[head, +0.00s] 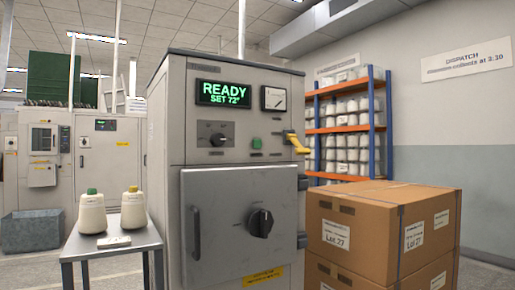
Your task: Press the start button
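A grey machine cabinet (175,105) stands in the middle of the head view. The label under the button is too small to read. A dark rotary knob (218,140) is left of the button, and a dial gauge (274,98) is above it. My gripper is not in view, and nothing covers the button.
A yellow lever (297,143) juts from the cabinet's right edge. The door below has a bar handle (196,232) and a black knob (260,223). Stacked cartons (345,255) stand close at right; a small table (85,246) with two yarn cones (91,214) stands at left.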

